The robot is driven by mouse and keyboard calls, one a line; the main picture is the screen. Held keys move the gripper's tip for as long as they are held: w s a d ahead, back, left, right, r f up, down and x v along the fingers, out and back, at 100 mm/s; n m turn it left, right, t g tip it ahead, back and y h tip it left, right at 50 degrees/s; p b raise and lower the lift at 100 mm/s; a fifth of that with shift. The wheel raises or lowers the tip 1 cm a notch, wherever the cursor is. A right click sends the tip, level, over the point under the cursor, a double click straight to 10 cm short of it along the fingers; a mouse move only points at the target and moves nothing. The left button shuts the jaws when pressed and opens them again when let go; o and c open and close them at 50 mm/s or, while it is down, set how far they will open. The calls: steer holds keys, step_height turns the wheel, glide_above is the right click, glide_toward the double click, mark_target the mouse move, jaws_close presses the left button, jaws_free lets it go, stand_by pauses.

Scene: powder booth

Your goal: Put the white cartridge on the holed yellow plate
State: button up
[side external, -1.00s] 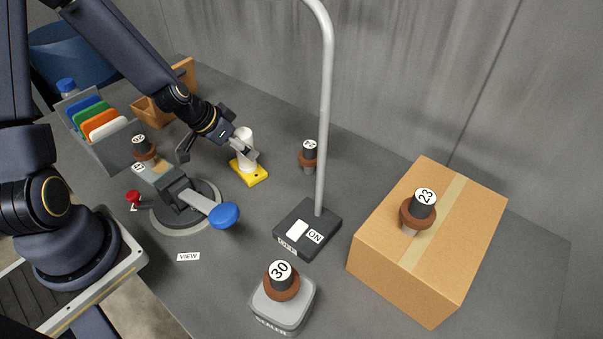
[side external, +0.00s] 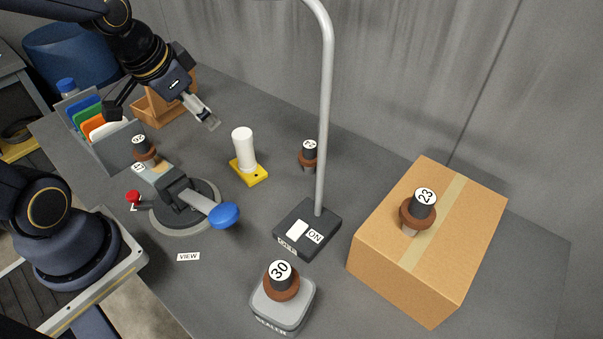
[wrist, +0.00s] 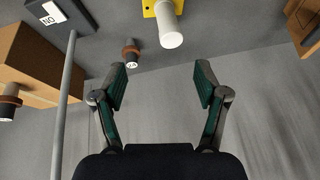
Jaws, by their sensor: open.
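The white cartridge (side external: 243,145) stands upright on the yellow plate (side external: 249,173) on the grey table. In the wrist view the cartridge (wrist: 171,36) shows from above with the plate (wrist: 150,9) under it, near the top edge. A hole shows at the plate's near corner; the rest of the plate's top is partly hidden by the cartridge. My gripper (side external: 163,115) is open and empty, raised up and to the left of the cartridge, apart from it. Its two fingers (wrist: 161,86) are wide apart in the wrist view with nothing between them.
A grey pole on a black base (side external: 306,230) stands right of the plate, with a brown-collared piece (side external: 308,155) behind. A cardboard box (side external: 400,275) is at right, a sealer (side external: 283,305) in front. A lever device with a blue knob (side external: 224,215) stands left of the plate.

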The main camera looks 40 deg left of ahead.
steer(key=s+r+n, duration=0.1)
steer(key=s+r, duration=0.4)
steer(key=s, duration=0.3)
steer(key=shift+d+r+n+h, duration=0.15)
steer(key=shift+r+n+h, duration=0.15)
steer(key=shift+n, duration=0.1)
stand_by(0.5)
